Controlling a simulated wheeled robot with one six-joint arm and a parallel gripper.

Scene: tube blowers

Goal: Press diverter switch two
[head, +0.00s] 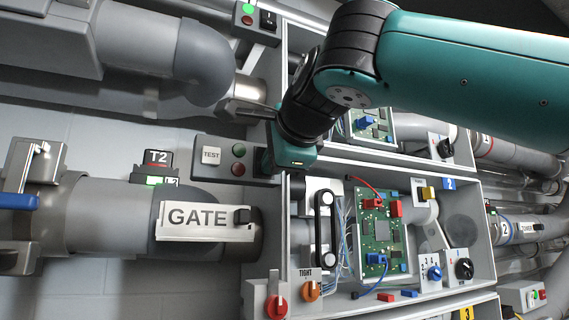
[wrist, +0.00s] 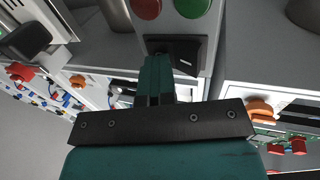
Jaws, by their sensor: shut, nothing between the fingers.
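A grey control panel (head: 212,145) left of the box tagged 2 (head: 449,184) carries a TEST plate, a dim green lamp (head: 239,150) and a dim red lamp (head: 238,169). At its right end my gripper hides most of what is there. In the wrist view a black rocker switch (wrist: 186,62) with a white mark sits beside the red and green domes; I take it for diverter switch two. My gripper (head: 265,162) is shut and empty, its tip (wrist: 158,64) overlapping the switch. I cannot tell whether it touches.
A pipe with a GATE plate (head: 197,217) and a T2 unit (head: 156,168) with a lit green light lie left. Another panel with a black switch (head: 268,20) is above. The open box below holds a green circuit board (head: 378,235). Red (head: 277,298) and orange knobs (head: 311,291) protrude below.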

